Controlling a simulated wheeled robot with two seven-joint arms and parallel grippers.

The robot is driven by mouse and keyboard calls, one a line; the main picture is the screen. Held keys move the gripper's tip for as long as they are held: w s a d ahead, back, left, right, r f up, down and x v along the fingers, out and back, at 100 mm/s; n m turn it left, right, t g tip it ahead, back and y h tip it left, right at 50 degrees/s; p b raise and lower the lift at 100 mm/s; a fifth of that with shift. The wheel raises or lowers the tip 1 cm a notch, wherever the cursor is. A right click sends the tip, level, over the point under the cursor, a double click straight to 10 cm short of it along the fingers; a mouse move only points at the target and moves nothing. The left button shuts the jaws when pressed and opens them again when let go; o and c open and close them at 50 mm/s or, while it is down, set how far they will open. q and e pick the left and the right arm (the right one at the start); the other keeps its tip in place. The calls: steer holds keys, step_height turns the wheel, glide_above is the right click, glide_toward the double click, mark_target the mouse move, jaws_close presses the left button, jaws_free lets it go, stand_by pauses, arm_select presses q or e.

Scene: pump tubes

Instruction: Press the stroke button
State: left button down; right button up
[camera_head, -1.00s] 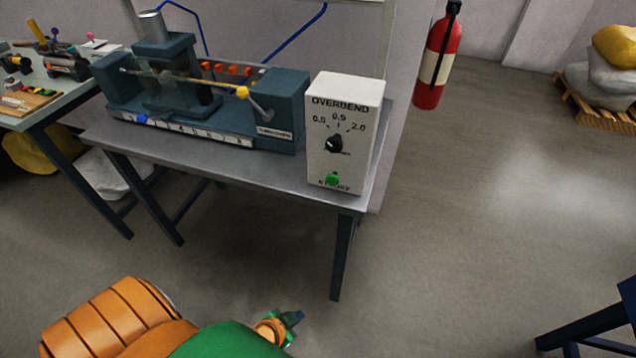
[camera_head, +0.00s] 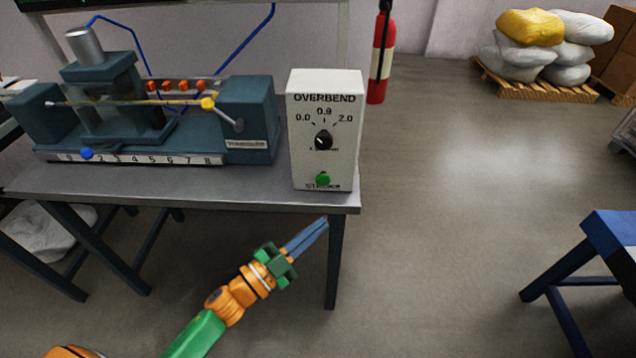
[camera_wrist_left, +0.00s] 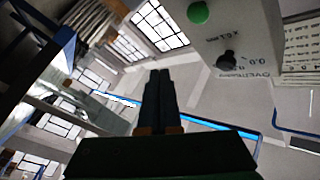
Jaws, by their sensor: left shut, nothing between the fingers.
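The green stroke button (camera_head: 323,179) sits low on the front of a white control box (camera_head: 300,128), above the lettering "STROKE". The box stands at the right front corner of the grey table. A black overbend knob (camera_head: 323,141) is above the button. My left gripper (camera_head: 321,224) is shut and empty, in front of and below the table edge, apart from the button. In the left wrist view the gripper fingers (camera_wrist_left: 160,78) point away from the camera; the green button (camera_wrist_left: 198,12) and the knob (camera_wrist_left: 229,60) show at the upper right. My right gripper is not in view.
A teal tube-bending machine (camera_head: 250,110) with a number scale stands left of the box on the grey table (camera_head: 180,188). A blue trestle (camera_head: 590,250) is at the right. A fire extinguisher (camera_head: 379,60) hangs behind. The floor at the right is open.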

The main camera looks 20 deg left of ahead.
arm_select(q)
steer(key=b, duration=0.4)
glide_toward(323, 179)
steer(key=shift+w+d, duration=1.05)
steer(key=shift+d, duration=0.15)
steer(key=shift+w+d, duration=1)
steer(key=shift+d, duration=0.2)
steer(key=shift+w+a+r, duration=0.1)
steer(key=shift+w, duration=0.3)
